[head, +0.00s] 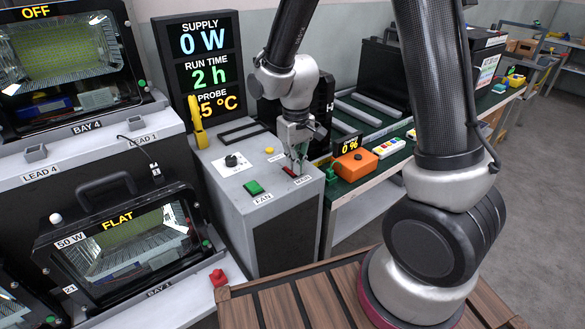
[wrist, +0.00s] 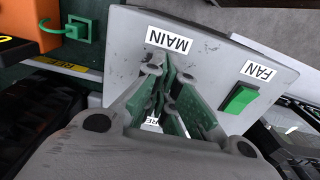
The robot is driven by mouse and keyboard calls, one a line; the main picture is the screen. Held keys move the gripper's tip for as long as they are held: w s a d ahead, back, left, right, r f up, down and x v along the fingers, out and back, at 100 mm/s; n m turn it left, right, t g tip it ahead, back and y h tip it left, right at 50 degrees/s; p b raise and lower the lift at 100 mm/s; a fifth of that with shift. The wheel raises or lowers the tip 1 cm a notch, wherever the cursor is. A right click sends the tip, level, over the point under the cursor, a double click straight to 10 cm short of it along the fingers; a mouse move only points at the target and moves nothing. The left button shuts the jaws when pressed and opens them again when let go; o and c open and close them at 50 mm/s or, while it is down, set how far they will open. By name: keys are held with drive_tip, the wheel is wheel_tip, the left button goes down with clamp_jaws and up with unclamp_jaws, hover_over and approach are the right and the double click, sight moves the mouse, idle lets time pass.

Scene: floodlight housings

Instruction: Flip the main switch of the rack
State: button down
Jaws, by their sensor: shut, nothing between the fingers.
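The grey rack console (head: 217,185) carries the main switch (head: 290,171), a small red piece by the "MAIN" label. My gripper (head: 297,169) is shut and empty, pointing down right at the main switch and covering part of it. I cannot tell whether the tips touch it or which way it is tilted. In the wrist view the closed fingers (wrist: 167,85) sit just beyond the "MAIN" label (wrist: 169,39) and hide the switch. The supply display (head: 201,45) reads 0 W.
A green fan switch (head: 254,187) and a black-and-white knob (head: 231,161) are left of my gripper on the console. An orange box (head: 355,164) stands to the right. Floodlight housings (head: 125,240) fill the left; a yellow tool (head: 198,122) stands behind.

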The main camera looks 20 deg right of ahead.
drive_tip(key=shift+f, duration=0.15)
drive_tip(key=shift+r, duration=3.5)
drive_tip(key=s+d+r+m+t, duration=0.3)
drive_tip(key=s+d+r, duration=1.1)
drive_tip(key=s, duration=0.5)
drive_tip(key=shift+d+r+m+t, duration=0.3)
drive_tip(key=shift+d+r+t, duration=0.1)
drive_tip(key=shift+r+t, duration=0.35)
